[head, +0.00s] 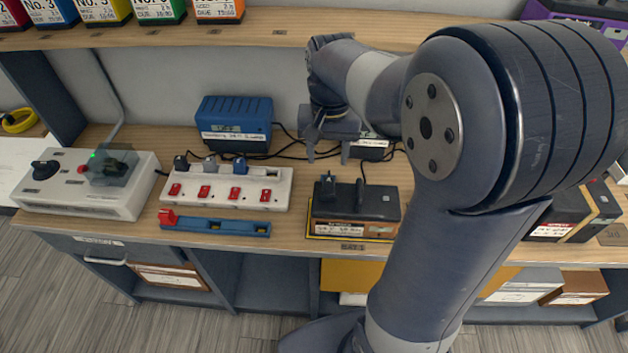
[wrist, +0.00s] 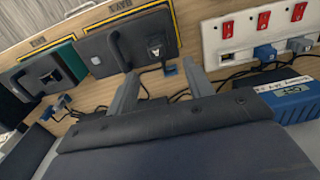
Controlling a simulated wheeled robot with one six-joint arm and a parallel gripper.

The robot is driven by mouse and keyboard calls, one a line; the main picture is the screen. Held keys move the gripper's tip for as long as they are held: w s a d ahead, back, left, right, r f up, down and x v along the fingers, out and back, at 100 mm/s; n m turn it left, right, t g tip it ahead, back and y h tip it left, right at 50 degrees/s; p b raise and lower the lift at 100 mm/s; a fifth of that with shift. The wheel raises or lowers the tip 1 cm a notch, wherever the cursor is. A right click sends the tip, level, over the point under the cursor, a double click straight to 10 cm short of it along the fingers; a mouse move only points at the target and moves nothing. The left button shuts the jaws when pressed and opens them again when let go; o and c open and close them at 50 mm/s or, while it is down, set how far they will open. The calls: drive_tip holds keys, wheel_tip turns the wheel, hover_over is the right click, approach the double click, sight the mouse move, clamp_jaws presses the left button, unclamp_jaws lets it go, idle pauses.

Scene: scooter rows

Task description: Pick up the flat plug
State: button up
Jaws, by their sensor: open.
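I cannot tell for certain which piece is the flat plug. My gripper (head: 328,157) points down behind that battery pack (head: 374,206). In the wrist view my gripper (wrist: 161,72) is open, with nothing held between its fingers. A black upright connector (head: 328,186) sits on top of the pack, left of its handle.
A white power strip (head: 262,197) with a dark, a grey and a blue plug stands to the left. A blue box (head: 234,124) is behind it. A grey switch box (head: 65,200) is further left. A shelf (head: 270,29) runs above. Loose cables lie around the fingers.

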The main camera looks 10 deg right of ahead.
sight(329, 180)
drive_tip(key=f, duration=0.9)
drive_tip(key=shift+s+d+f, duration=0.15)
drive_tip(key=shift+d, duration=0.1)
drive_tip(key=shift+c, duration=0.2)
clamp_jaws()
